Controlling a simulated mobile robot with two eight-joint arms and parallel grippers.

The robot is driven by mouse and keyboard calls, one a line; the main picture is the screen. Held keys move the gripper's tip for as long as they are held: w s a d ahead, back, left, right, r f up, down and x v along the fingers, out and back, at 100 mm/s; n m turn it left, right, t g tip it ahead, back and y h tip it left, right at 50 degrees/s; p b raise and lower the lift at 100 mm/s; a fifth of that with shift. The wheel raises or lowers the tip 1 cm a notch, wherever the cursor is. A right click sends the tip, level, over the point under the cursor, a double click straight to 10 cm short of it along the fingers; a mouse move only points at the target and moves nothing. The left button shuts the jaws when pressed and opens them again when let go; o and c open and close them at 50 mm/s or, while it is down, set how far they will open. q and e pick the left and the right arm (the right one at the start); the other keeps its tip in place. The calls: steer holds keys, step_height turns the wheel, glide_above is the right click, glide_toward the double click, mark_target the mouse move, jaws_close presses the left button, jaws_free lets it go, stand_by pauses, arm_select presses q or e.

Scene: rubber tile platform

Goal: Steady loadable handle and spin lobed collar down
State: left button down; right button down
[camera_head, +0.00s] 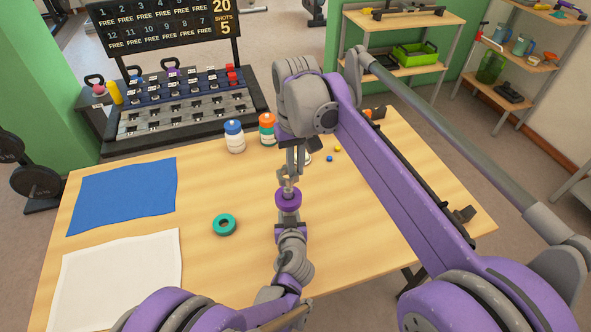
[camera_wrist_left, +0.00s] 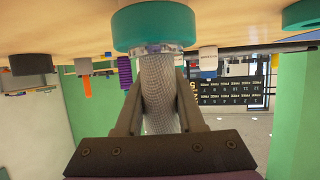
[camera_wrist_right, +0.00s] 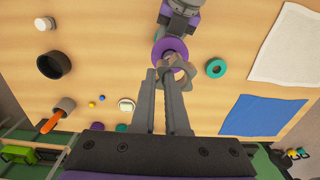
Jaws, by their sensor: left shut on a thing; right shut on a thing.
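The loadable handle (camera_wrist_left: 158,105) is a grey knurled bar, gripped between the two fingers of my left gripper (camera_wrist_left: 158,88). A teal disc (camera_wrist_left: 155,28) sits at the handle's far end in the left wrist view. A purple disc (camera_wrist_right: 170,50) is stacked over it in the right wrist view and also shows in the head view (camera_head: 288,198). The grey lobed collar (camera_wrist_right: 182,74) is at the purple disc's near side, at the fingertips of my right gripper (camera_wrist_right: 160,78), which is shut on it. How far the collar sits from the disc cannot be told exactly.
A loose teal ring (camera_head: 225,224) lies on the wooden table to the left. A blue cloth (camera_head: 125,195) and a white cloth (camera_head: 120,275) lie farther left. A blue-capped bottle (camera_head: 235,138) and an orange-capped bottle (camera_head: 267,130) stand behind. A dark cup (camera_wrist_right: 53,64) stands apart.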

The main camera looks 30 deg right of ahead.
steer(key=shift+r, duration=1)
steer(key=shift+f, duration=2.2)
steer(key=shift+f, duration=0.95)
steer(key=shift+r, duration=0.7)
steer(key=shift+f, duration=0.6)
steer(key=shift+r, duration=0.6)
steer(key=shift+w+d+f, duration=0.1)
steer(key=shift+f, duration=0.75)
stand_by(0.6)
steer(key=shift+r, duration=0.15)
